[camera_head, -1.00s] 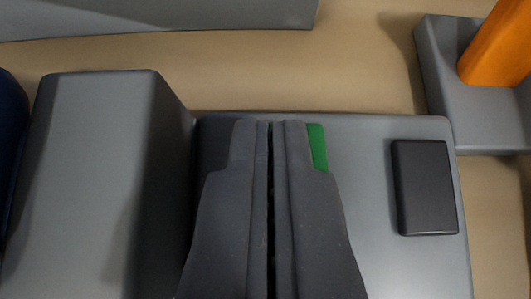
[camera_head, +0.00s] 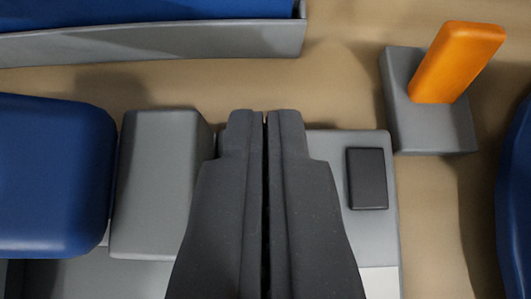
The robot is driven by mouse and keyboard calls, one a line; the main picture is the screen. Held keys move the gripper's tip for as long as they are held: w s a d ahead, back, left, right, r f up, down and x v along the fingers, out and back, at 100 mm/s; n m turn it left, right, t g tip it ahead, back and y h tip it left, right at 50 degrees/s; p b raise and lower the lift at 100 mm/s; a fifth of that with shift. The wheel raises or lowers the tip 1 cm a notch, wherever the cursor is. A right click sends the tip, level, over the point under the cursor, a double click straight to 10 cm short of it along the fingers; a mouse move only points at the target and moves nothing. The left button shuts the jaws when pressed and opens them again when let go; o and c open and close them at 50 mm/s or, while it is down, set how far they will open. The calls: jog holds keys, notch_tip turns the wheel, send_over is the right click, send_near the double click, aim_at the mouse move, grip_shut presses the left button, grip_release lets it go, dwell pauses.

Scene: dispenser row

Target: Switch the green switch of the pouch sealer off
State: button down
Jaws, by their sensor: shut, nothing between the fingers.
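My gripper (camera_head: 265,116) is shut and empty, its two dark fingers side by side in the middle of the view. It is in front of a grey machine panel (camera_head: 331,184) that carries a dark rectangular plate (camera_head: 367,178) on its right part. No green switch shows now; the fingers cover the part of the panel where green showed earlier. I cannot tell whether the fingers touch the panel or how the switch stands.
A grey block (camera_head: 160,185) and a blue rounded body (camera_head: 52,175) are at the left. A grey base (camera_head: 430,125) with a tilted orange lever (camera_head: 457,62) is at the upper right. A grey-edged blue tray (camera_head: 150,45) lies along the top. Another blue body (camera_head: 515,195) is at the right edge.

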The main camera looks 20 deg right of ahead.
jog(key=s+a+r, duration=0.1)
jog(key=s+r, duration=0.3)
jog(key=r, duration=0.2)
jog(key=shift+r+p, duration=0.2)
jog(key=shift+p, duration=0.1)
jog(key=shift+a, duration=0.1)
